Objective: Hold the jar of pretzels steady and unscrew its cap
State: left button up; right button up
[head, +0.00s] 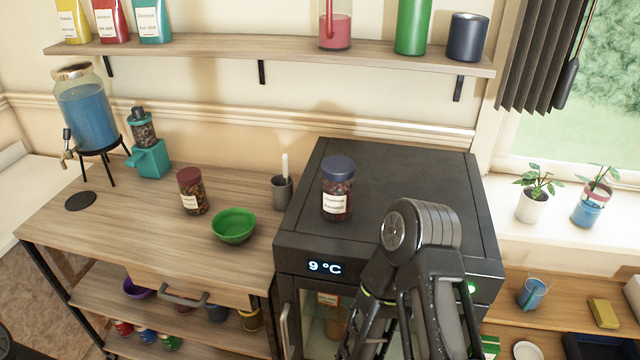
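Two capped jars show, and their labels are too small to read, so I cannot tell which holds pretzels. One jar (336,196) has a blue cap (338,168) and dark reddish-brown contents. It stands upright on top of the black fridge. The other jar (193,200) has a dark red cap (189,176) and brown mixed contents. It stands upright on the wooden counter. Both caps sit on their jars. A black arm of mine rises from the bottom, right of the blue-capped jar and apart from it. Neither of my grippers is in view.
The black fridge (420,165) stands at the right end of the wooden counter (120,225). A green bowl (233,226), a grey cup (282,194), a teal grinder (150,160) and a blue drink dispenser (86,115) stand on the counter. A wall shelf (200,45) runs above.

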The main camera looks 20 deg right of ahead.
aim_at(195, 202)
jog(key=i+j+z, duration=0.15)
jog(key=j+z, duration=0.15)
jog(key=i+j+z, duration=0.1)
jog(key=j+z, duration=0.15)
jog(key=i+j+z, duration=0.1)
jog(key=j+z, duration=0.2)
jog(key=j, duration=0.15)
jog(key=j+z, duration=0.25)
jog(key=i+j, duration=0.05)
jog(key=j, duration=0.05)
